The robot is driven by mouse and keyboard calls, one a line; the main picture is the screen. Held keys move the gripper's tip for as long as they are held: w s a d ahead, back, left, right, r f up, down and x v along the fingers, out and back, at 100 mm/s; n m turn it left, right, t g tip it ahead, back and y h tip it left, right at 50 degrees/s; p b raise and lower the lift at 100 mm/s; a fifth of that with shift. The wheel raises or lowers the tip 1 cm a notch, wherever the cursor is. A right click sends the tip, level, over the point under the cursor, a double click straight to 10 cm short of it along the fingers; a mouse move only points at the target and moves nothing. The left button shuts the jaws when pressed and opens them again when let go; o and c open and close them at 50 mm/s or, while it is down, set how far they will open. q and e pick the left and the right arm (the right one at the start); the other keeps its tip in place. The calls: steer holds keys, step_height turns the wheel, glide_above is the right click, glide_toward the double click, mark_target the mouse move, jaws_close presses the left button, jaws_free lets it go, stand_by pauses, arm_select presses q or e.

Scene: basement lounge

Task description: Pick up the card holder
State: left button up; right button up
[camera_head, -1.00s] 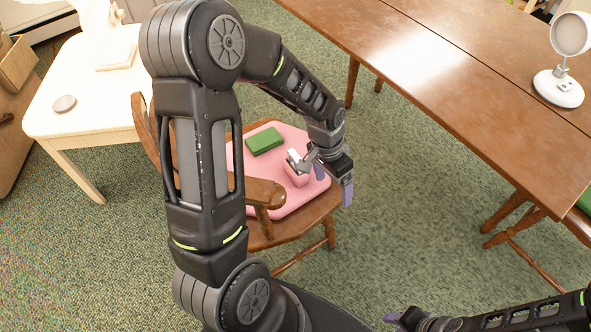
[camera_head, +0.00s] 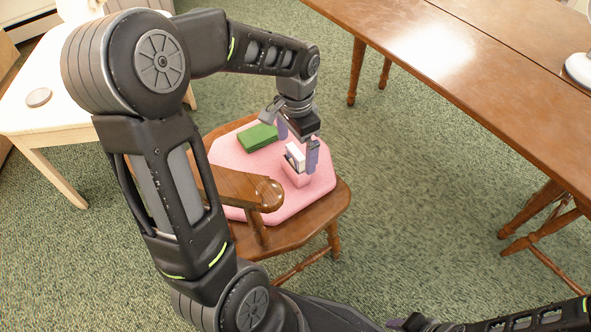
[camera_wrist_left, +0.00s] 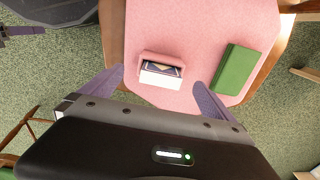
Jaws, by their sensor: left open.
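The card holder (camera_head: 297,174) is a small pink box with white-edged cards in it. It stands on the pink seat cushion (camera_head: 235,158) of a wooden chair. In the left wrist view the card holder (camera_wrist_left: 161,70) shows its dark-patterned card and white edge, lying between the lines of the two fingers. My left gripper (camera_head: 297,142) is open and empty, just above and behind the card holder, with one finger overlapping it in the head view. It also shows in the left wrist view (camera_wrist_left: 160,87). My right gripper (camera_head: 402,323) shows only partly at the bottom edge.
A green book-like box (camera_head: 258,137) lies on the cushion beside the card holder. The chair's wooden armrest (camera_head: 245,188) stands close in front. A brown table (camera_head: 470,85) is at the right, and a cream table (camera_head: 30,110) at the left.

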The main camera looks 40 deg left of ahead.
mark_target(295, 163)
arm_select(q)
steer(key=shift+f, duration=0.4)
step_height(295, 163, down, 5)
steer(key=shift+s+f+b, duration=0.1)
steer(key=shift+b, duration=1.1)
steer(key=shift+c, duration=0.6)
steer(key=c, duration=1.3)
